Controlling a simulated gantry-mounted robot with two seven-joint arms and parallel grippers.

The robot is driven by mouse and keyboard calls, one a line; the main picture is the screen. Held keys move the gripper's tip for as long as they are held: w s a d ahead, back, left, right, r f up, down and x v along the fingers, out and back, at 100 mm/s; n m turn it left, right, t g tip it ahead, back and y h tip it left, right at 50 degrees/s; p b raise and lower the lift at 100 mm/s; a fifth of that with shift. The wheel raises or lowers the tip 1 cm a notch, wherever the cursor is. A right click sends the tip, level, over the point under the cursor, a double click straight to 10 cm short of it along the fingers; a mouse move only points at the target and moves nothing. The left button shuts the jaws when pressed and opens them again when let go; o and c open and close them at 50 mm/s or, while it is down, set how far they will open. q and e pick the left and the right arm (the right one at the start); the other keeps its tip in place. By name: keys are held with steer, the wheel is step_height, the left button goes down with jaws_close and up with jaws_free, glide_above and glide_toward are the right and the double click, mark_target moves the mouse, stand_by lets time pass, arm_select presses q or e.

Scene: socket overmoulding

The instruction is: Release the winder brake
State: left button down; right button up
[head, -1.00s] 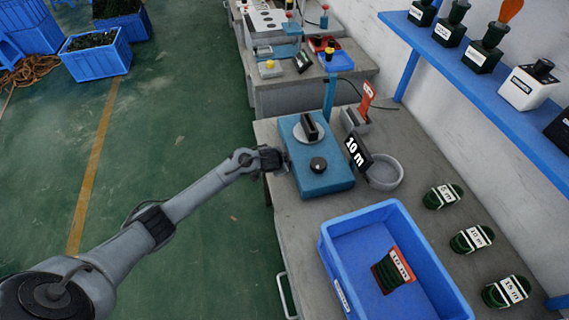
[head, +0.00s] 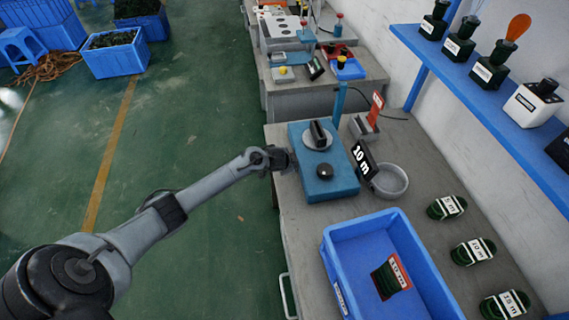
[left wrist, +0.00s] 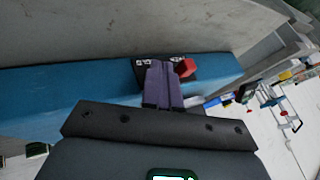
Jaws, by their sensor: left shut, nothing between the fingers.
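The winder is a blue box (head: 312,187) on the grey bench, with a pale disc and black bar (head: 318,134) and a round black knob (head: 324,172) on top. My left gripper (head: 289,160) is at the winder's left side. In the left wrist view, the shut, empty fingers (left wrist: 164,85) overlap a dark plate with small white markings on the winder's blue side (left wrist: 60,95). A red switch-like part (left wrist: 186,67) sits just right of the fingertips. I cannot tell whether they touch it. My right gripper is not in view.
A blue bin (head: 335,262) holding a green coil labelled 10 m stands in front of the winder. A black 10 m sign (head: 362,158) and a round grey dish (head: 390,181) stand to the right. Several labelled coils lie along the bench's right side.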

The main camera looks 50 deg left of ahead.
arm_select(q)
steer(key=shift+s+d+r+p, duration=0.55)
steer(key=shift+s+d+r, duration=0.3)
steer(key=shift+s+d, duration=0.3)
steer(key=p+v, duration=0.2)
steer(key=v, duration=0.5)
steer(key=shift+a+r, duration=0.25)
steer(key=shift+r, duration=0.05)
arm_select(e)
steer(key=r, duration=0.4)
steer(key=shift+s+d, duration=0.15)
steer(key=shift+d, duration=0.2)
